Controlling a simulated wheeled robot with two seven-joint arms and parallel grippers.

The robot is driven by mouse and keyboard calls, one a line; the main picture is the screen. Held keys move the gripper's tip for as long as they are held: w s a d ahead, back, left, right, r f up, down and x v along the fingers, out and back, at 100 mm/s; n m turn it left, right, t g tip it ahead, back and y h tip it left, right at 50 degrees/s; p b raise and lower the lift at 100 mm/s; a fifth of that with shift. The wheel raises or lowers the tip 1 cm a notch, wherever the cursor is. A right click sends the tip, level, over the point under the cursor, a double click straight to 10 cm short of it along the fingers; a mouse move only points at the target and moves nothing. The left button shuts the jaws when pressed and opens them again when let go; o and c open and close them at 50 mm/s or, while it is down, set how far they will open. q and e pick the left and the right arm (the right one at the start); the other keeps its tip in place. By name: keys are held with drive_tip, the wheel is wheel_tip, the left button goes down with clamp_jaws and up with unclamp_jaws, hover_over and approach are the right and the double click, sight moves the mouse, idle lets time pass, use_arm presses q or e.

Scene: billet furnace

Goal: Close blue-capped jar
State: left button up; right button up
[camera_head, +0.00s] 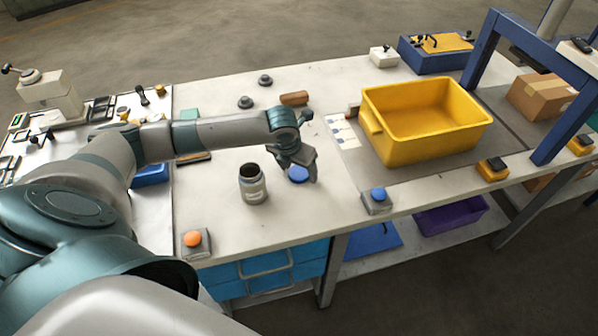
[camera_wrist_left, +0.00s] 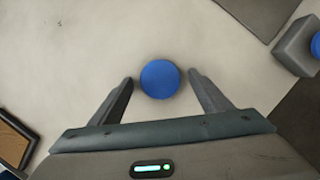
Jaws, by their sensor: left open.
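A grey jar (camera_head: 252,184) with a pale label stands upright and open on the white table, with its dark mouth showing. A round blue cap (camera_head: 298,174) lies on the table to the right of the jar, partly hidden by my left gripper. My left gripper (camera_head: 302,172) is over the cap. In the left wrist view the blue cap (camera_wrist_left: 160,79) sits between and slightly beyond the open fingertips (camera_wrist_left: 161,80), with a gap on each side. The jar is not in the wrist view. My right gripper is not in view.
A yellow bin (camera_head: 424,120) stands right of the gripper. A box with a blue button (camera_head: 378,199) and one with an orange button (camera_head: 194,241) sit along the front edge. A brown block (camera_head: 294,98) lies behind. The table around the jar is clear.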

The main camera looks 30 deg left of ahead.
sight(301, 174)
use_arm(q)
drive_tip(key=shift+c, duration=0.3)
drive_tip(key=c, duration=1)
drive_tip(key=shift+c, duration=0.2)
drive_tip(key=shift+r, duration=0.1)
drive_tip(key=shift+w+r+b, duration=0.1)
drive_tip(key=shift+r+b, duration=0.25)
drive_tip(key=shift+r, duration=0.15)
drive_tip(key=r+b, duration=0.1)
drive_tip(key=d+r, duration=0.1)
drive_tip(key=r, duration=0.1)
drive_tip(key=shift+w+r+b, duration=0.1)
drive_tip(key=shift+w+b, duration=0.05)
drive_tip(key=shift+b, duration=0.2)
drive_tip(key=w+d+r+b, duration=0.3)
drive_tip(key=d+r, duration=0.3)
drive_tip(key=d, duration=0.3)
drive_tip(key=shift+w+d+r, duration=0.35)
drive_tip(key=shift+w+d, duration=0.05)
drive_tip(key=shift+w, duration=0.15)
